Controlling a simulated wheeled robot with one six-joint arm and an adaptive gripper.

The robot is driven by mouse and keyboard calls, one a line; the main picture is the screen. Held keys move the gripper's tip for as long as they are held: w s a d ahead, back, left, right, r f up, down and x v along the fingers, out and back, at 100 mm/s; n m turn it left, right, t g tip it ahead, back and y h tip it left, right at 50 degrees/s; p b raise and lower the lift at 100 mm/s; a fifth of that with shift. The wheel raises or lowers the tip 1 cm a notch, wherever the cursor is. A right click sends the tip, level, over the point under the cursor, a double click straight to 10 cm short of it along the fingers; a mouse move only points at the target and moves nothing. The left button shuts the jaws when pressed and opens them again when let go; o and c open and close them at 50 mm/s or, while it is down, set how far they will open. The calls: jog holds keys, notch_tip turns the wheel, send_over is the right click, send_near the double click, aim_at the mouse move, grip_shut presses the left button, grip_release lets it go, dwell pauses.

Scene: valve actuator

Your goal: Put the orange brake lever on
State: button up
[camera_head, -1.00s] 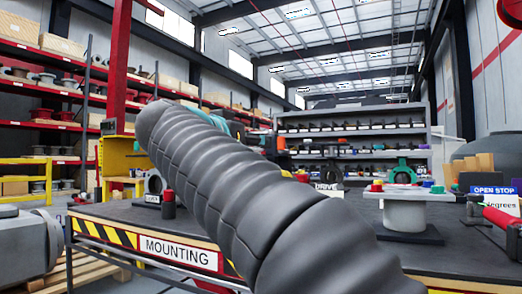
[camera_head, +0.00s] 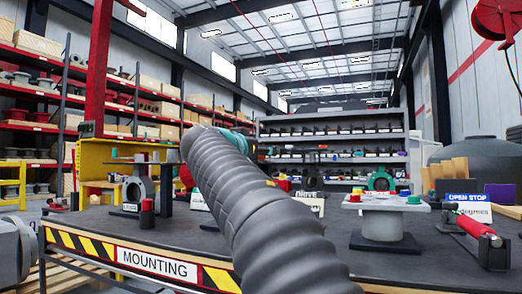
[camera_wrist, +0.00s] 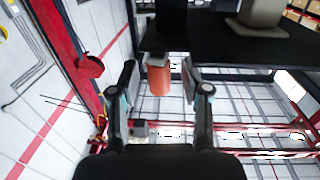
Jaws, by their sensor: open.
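In the wrist view, which looks upside down, my gripper (camera_wrist: 160,85) has its two dark fingers spread apart. An orange-red cylinder with a grey collar (camera_wrist: 158,80) lies between the fingers in the picture, with gaps on both sides. It may be the grip of the orange brake lever; its other end is hidden in the dark area above it. In the head view my large grey ribbed arm crosses the middle and hides my gripper. A red-handled bar (camera_head: 478,226) rests on a dark stand at the bench's right; I cannot tell whether it is the lever.
The dark bench (camera_head: 320,240) bears a grey flanged pedestal (camera_head: 385,224) with small coloured pieces on top. A grey bearing-like part (camera_head: 136,190) and a red-and-black cylinder (camera_head: 147,214) stand at the left. A shelf rack (camera_head: 330,125) stands behind.

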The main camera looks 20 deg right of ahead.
jog(key=shift+w+d, duration=0.15)
jog(key=shift+d, duration=0.1)
grip_shut()
jog(key=shift+w+a+m+g+h, duration=0.35)
jog(key=shift+m+g+h, duration=0.25)
jog(key=shift+g, duration=0.2)
jog(key=shift+a+m+g+h+p, duration=0.1)
jog(key=shift+m+g+h+p, duration=0.3)
jog(key=shift+m+g, duration=0.15)
grip_release()
